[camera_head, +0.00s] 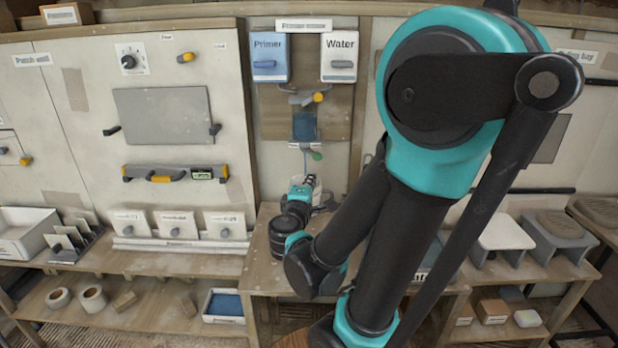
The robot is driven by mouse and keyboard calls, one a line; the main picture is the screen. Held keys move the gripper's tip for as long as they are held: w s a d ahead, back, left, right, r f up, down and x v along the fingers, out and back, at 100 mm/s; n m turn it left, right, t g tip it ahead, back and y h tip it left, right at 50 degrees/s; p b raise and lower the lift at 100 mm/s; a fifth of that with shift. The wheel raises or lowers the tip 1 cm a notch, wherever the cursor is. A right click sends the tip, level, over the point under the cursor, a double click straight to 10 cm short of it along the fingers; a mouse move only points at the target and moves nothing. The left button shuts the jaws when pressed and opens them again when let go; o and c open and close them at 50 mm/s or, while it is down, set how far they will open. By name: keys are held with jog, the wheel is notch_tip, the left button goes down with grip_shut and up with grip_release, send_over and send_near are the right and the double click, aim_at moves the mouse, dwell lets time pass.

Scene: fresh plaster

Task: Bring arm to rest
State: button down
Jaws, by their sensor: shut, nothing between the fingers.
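My arm, teal and black, fills the right middle of the head view, its large shoulder joint high up and its links folding down toward the bench. The forearm bends back up to a teal wrist above the workbench (261,275). My gripper (314,190) is small and far off, in front of the primer and water station. It is shut and holds nothing. Its fingertips are partly lost against the pale and dark things behind them.
A wall panel (163,115) and three labelled boxes (178,224) stand left. A white-topped stand (502,233) is right.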

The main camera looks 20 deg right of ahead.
dwell(0.5)
jog(key=s+f+m+g+y, duration=0.1)
jog(key=s+f+m+g, duration=0.2)
jog(key=f, duration=0.2)
jog(key=s+d+f+m+g+y, duration=0.1)
jog(key=s+f+m+g+y, duration=0.1)
jog(key=f, duration=0.4)
jog(key=s+f+m+g+y, duration=0.1)
jog(key=s+f+m+g, duration=0.3)
jog(key=f, duration=0.2)
jog(key=shift+s+d+f+m+g+y, duration=0.25)
jog(key=shift+s+d+m+g+y, duration=0.05)
jog(key=shift+s+d, duration=0.1)
jog(key=s+a+y, duration=0.1)
jog(key=a, duration=0.1)
jog(key=s+a+f+m+g+y, duration=0.1)
jog(key=a, duration=0.1)
jog(key=s+a+f+m+y, duration=0.1)
jog(key=a+y, duration=0.1)
jog(key=shift+s+a+f+g, duration=0.15)
jog(key=shift+s+f+g, duration=0.05)
jog(key=shift+f+g, duration=0.1)
jog(key=shift+s+a, duration=0.1)
jog(key=shift+a, duration=0.25)
